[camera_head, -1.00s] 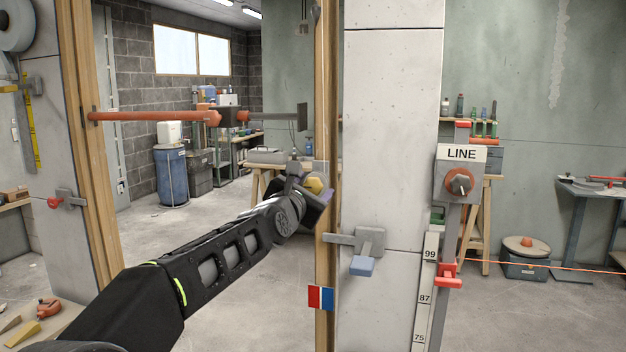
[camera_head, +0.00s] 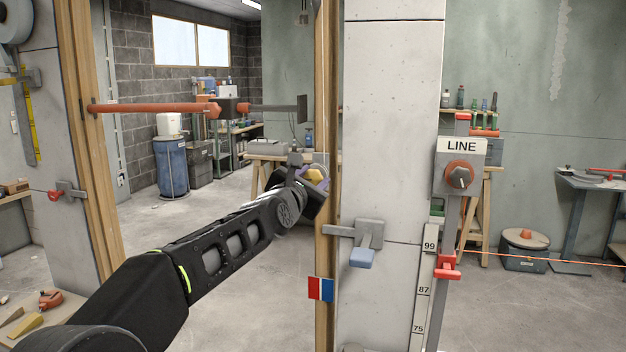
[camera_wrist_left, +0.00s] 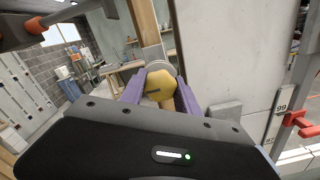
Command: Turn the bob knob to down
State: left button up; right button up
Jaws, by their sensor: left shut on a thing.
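The yellow knob (camera_head: 315,174), which I take to be the bob knob, is on the wooden post (camera_head: 325,235) in the middle of the head view. My left gripper (camera_head: 313,180) reaches it from the lower left and is shut on it. In the left wrist view, the yellow knob (camera_wrist_left: 160,83) sits between the two purple fingers, with a dark slot across its face and a pale round disc behind it. The fingers hide its sides, and I see no marks for its positions. My right gripper is in neither view.
A grey bracket with a blue pad (camera_head: 362,257) sticks out of the concrete pillar (camera_head: 392,130) right of the post. A LINE box with an orange-ringed knob (camera_head: 460,174) stands further right. An orange rod (camera_head: 150,109) crosses the opening at left. A red-and-blue tag (camera_head: 320,289) hangs below.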

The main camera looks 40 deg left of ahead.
pick_arm(q)
grip_shut()
